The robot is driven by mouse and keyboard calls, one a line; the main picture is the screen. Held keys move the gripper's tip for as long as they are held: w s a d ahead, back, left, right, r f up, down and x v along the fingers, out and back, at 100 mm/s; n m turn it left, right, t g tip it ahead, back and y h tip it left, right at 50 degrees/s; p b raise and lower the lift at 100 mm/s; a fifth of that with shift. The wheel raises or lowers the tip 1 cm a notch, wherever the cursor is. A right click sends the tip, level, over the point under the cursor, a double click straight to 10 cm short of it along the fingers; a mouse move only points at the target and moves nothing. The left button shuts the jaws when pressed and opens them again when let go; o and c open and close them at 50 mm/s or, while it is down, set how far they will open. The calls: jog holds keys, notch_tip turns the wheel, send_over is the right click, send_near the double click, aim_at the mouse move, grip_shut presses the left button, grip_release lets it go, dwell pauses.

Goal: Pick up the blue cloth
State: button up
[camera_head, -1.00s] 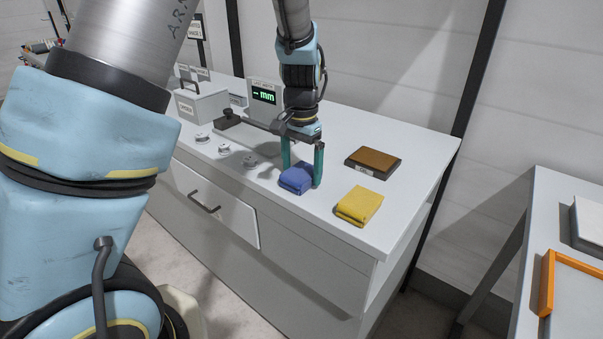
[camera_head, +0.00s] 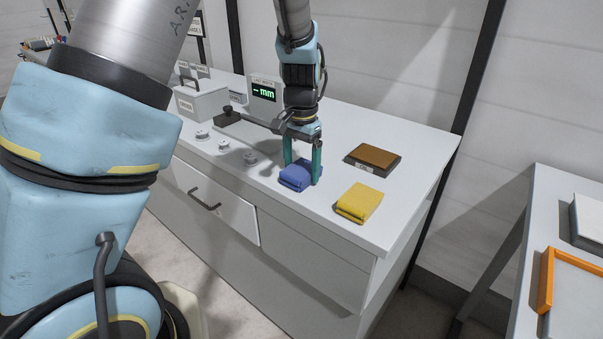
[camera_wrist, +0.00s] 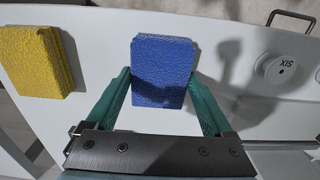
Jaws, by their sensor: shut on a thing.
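The blue cloth (camera_head: 297,178) is a folded block on the white counter, to the left of the yellow cloth. My gripper (camera_head: 302,176) points down over it, with one teal finger on each side. In the wrist view the blue cloth (camera_wrist: 162,72) sits between the teal fingertips (camera_wrist: 160,84), which press against its two sides. The gripper is shut on the cloth. The cloth still appears to be at counter height; whether it touches the counter underneath is hidden.
A folded yellow cloth (camera_head: 359,203) lies to the right, near the counter's front edge. A brown-topped block (camera_head: 373,159) lies behind it. Several small round knobs (camera_head: 223,145), a grey box (camera_head: 202,104) and a display reading "- mm" (camera_head: 264,92) stand to the left.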

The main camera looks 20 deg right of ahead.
aim_at(301, 169)
notch_tip(301, 169, up, 10)
jog(key=b, duration=0.2)
dwell(0.3)
